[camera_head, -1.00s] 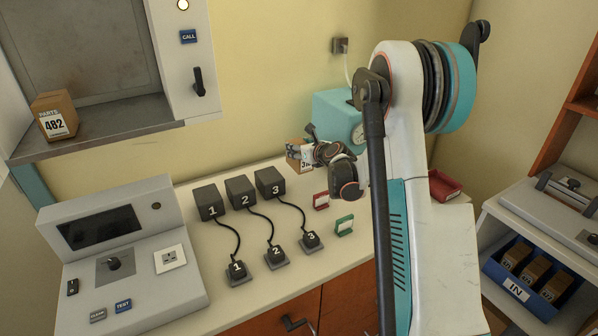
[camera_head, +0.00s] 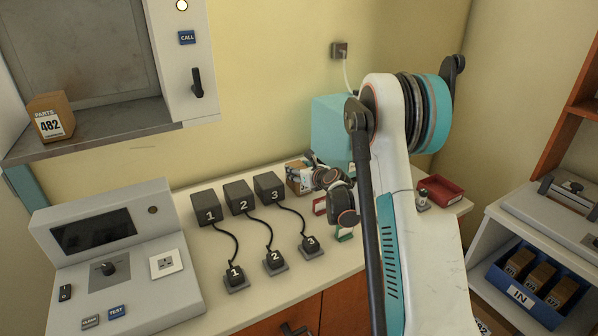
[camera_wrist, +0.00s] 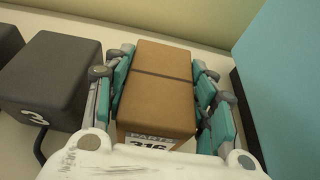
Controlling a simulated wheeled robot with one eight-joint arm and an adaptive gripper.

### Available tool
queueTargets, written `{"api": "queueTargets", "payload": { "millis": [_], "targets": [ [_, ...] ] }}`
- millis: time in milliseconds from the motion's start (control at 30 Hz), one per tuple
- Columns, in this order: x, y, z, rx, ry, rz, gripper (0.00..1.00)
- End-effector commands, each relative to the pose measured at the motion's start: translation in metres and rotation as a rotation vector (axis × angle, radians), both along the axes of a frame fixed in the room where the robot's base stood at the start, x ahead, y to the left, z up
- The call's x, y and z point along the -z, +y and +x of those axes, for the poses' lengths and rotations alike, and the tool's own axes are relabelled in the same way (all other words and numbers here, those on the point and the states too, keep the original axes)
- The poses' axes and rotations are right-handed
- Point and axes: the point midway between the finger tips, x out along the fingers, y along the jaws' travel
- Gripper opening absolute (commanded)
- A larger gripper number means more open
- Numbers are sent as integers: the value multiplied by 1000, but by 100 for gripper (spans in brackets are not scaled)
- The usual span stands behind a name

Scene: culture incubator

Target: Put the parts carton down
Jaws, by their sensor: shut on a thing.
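The held parts carton is a brown box with a white label; in the wrist view the carton (camera_wrist: 158,90) sits between the teal finger pads, its label reading "PARTS 316", partly cut off. My gripper (camera_wrist: 160,85) is shut on its two sides. In the head view this carton (camera_head: 294,177) shows just right of the box marked 3, at the back of the counter (camera_head: 190,240). My gripper (camera_head: 318,177) partly hides it there. I cannot tell whether its underside touches the counter.
Black boxes 1 (camera_head: 205,208), 2 (camera_head: 238,197) and 3 (camera_head: 269,187) with corded plugs stand left of the held carton. A teal device (camera_head: 335,125) stands close on its right. A red tray (camera_head: 441,190) and a blue IN bin (camera_head: 515,295) holding cartons are at the right.

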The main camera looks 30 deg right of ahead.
Motion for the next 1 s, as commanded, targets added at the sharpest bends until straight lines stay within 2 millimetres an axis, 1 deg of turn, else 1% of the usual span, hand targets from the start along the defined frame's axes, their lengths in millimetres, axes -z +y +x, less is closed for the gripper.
{"api": "queueTargets", "payload": {
  "millis": [33,100,433,533,667,1000],
  "targets": [
    [1,0,0,0,0,0,58],
    [1,0,0,0,0,0,71],
    [0,0,0,0,0,0,71],
    [-4,0,0,0,0,0,71],
    [-10,-1,-17,2,0,2,71],
    [-34,-4,-82,2,0,0,71]
  ]
}}
